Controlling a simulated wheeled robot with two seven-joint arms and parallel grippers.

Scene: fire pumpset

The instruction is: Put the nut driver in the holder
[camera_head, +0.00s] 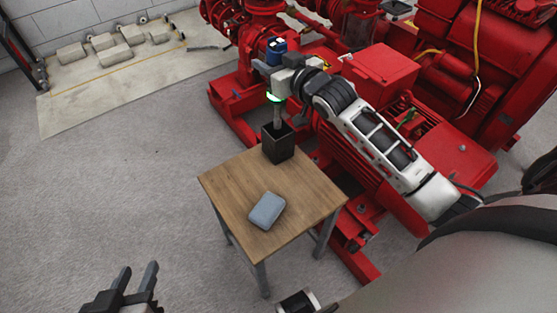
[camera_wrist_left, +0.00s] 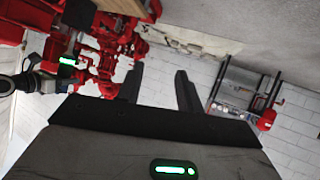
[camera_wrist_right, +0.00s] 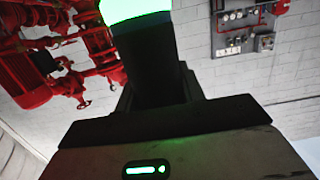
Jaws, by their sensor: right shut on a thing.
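My right gripper (camera_head: 273,76) is shut on the nut driver (camera_head: 277,115), above the small wooden table.
A grey-blue case (camera_head: 267,210) lies on the wooden table (camera_head: 225,187), in front of the holder. The red pumpset (camera_head: 345,155) stands close behind and right of the table. Pale blocks (camera_head: 115,54) lie on a slab at upper left. The floor left of the table is clear.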

